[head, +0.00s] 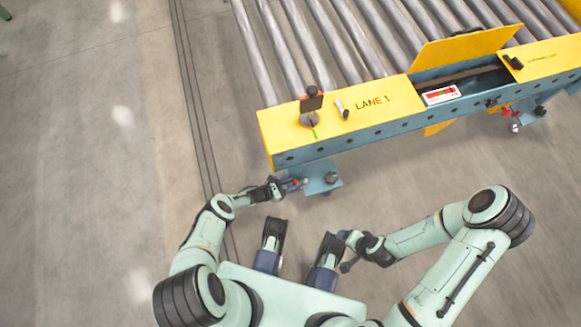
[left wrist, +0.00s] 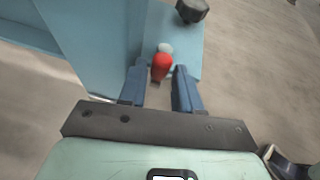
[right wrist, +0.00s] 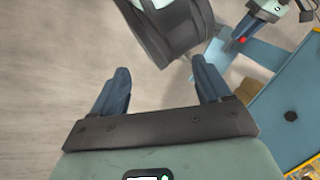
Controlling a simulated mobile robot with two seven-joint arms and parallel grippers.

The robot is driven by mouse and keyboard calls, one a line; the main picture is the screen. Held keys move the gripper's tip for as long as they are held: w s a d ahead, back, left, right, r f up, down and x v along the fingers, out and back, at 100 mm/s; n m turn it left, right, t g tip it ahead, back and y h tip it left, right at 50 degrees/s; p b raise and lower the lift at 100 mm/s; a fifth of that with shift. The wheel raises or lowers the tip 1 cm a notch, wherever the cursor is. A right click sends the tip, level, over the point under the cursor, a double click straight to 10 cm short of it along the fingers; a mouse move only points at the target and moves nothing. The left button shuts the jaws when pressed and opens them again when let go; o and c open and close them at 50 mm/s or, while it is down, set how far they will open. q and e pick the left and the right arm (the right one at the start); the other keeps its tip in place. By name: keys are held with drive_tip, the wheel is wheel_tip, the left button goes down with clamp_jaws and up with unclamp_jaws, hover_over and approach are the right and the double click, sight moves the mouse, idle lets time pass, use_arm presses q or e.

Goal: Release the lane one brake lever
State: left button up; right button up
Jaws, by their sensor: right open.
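A red-knobbed lever (left wrist: 160,68) sits low by the blue foot plate (head: 322,177) under the panel's left end. My left gripper (head: 292,186) is at this red knob, its fingers close on both sides of it. The red knob shows small in the right wrist view (right wrist: 243,40). My right gripper (right wrist: 162,85) is open and empty, away from the conveyor.
Rollers (head: 330,40) fill the conveyor behind the panel. A raised yellow flap (head: 465,45) stands beside a recess with a white and red device (head: 441,95). Another red part (head: 506,111) shows by the right foot. The floor at left is clear.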

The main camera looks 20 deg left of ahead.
use_arm(q)
clamp_jaws()
drive_tip(key=shift+s+d+n+t+y+p, duration=0.35)
drive_tip(key=shift+n+t+y+p, duration=0.15)
drive_tip(key=shift+n+y+p, duration=0.25)
use_arm(e)
drive_tip(key=shift+s+a+r+g, duration=0.15)
drive_tip(key=shift+s+a+r, duration=0.1)
drive_tip(key=shift+s+r, duration=0.2)
drive_tip(key=shift+s+a+r+g, duration=0.15)
drive_tip(key=shift+s+a+r, duration=0.15)
drive_tip(key=shift+s, duration=0.2)
drive_tip(key=shift+d, duration=0.1)
use_arm(q)
unclamp_jaws()
drive_tip(key=shift+a, duration=0.1)
